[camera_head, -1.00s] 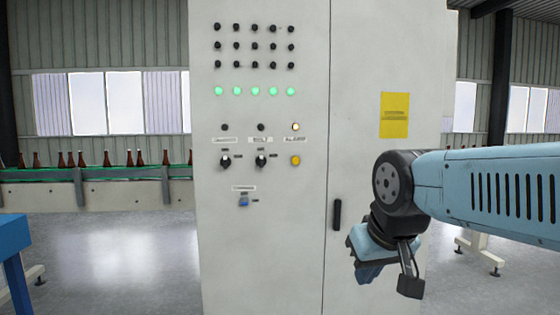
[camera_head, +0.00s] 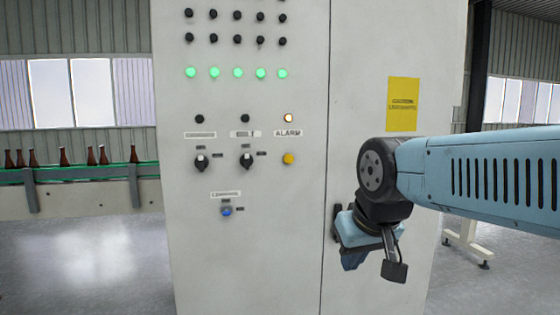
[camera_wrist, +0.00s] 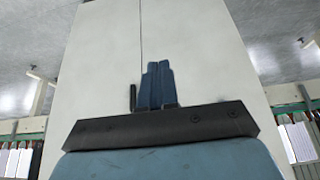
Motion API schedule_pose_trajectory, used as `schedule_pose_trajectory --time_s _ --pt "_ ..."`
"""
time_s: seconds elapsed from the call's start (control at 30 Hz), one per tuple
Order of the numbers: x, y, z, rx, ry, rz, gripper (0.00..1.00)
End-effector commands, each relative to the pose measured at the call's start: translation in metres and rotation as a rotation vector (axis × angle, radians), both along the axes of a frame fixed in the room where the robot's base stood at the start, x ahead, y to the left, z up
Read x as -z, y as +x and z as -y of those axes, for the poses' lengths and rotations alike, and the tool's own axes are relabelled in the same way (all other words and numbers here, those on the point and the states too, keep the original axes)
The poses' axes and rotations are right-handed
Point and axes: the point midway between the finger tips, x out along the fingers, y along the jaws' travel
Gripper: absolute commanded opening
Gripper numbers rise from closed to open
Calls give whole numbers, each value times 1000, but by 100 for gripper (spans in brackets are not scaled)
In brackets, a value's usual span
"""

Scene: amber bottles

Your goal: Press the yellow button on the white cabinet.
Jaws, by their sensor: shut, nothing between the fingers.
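The white cabinet (camera_head: 262,255) fills the middle of the head view. The yellow button (camera_head: 289,158) is on its left door, under the ALARM label and a lit lamp. My gripper (camera_head: 352,260) hangs low in front of the right door, to the right of and below the button, apart from it. In the wrist view my gripper (camera_wrist: 157,70) shows its two blue fingers together, shut and empty, with the cabinet (camera_wrist: 205,60) behind them. The button cannot be made out in the wrist view.
Two black selector knobs (camera_head: 247,161) and a blue switch (camera_head: 226,211) sit left of the button. A yellow caution sign (camera_head: 403,104) is on the right door. A conveyor (camera_head: 85,172) with amber bottles (camera_head: 92,156) runs at the left. The floor (camera_head: 80,260) there is clear.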

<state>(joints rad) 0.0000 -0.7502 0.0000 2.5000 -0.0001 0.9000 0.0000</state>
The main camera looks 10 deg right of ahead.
Motion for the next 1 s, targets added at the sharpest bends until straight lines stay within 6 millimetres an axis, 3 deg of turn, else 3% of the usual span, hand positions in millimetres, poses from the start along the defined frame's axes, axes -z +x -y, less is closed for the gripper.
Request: schedule_pose_trajectory --time_s 0.23,0.37,0.47,0.7,1.0 --pt "-3 5 0 10 4 4 0" --pt "-16 28 5 66 26 24 0" --pt "-31 60 7 140 57 52 0" --pt "-68 157 9 343 162 144 0" --pt "-93 269 3 545 304 252 0"
